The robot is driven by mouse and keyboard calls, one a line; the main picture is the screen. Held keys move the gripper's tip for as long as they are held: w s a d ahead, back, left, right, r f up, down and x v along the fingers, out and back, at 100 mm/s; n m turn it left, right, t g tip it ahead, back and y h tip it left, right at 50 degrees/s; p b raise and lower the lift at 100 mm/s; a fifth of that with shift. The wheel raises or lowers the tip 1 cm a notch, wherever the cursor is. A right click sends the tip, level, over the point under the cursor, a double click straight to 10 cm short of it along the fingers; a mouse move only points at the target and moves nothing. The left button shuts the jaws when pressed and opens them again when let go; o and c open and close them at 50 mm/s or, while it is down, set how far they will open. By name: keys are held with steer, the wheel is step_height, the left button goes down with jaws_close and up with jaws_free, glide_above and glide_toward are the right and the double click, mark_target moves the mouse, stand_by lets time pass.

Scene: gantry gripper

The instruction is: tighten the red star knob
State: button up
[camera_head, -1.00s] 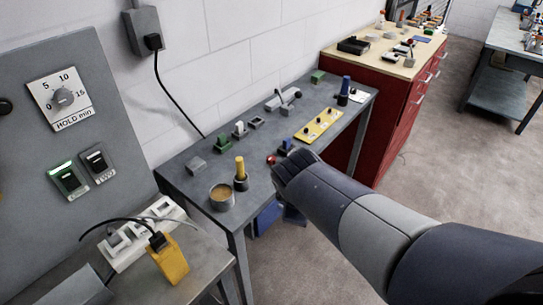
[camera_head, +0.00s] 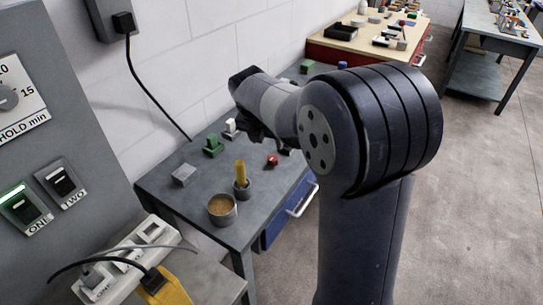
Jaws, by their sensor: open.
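The red star knob (camera_head: 272,160) shows as a small red shape on the grey bench (camera_head: 262,203), below and close to my arm's end in the picture. My gripper (camera_head: 262,132) is dark and hangs over the bench, a little above and left of the knob in the picture. It is open, and I see nothing held in it. My own wrist and arm hide part of the gripper and the right part of the bench. The gap between gripper and knob is hard to judge.
A yellow-handled tool stands in a dark holder (camera_head: 242,188) beside a round tin (camera_head: 222,210). A green block (camera_head: 213,146) and a grey block (camera_head: 184,174) stand near the wall. A power strip (camera_head: 125,262) and switch panel (camera_head: 50,130) are at left.

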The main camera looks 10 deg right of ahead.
mark_target(272, 158)
steer(key=x, duration=1)
steer(key=shift+f, duration=0.15)
steer(key=shift+c, duration=0.2)
steer(key=c, duration=0.9)
steer(key=shift+c, duration=0.2)
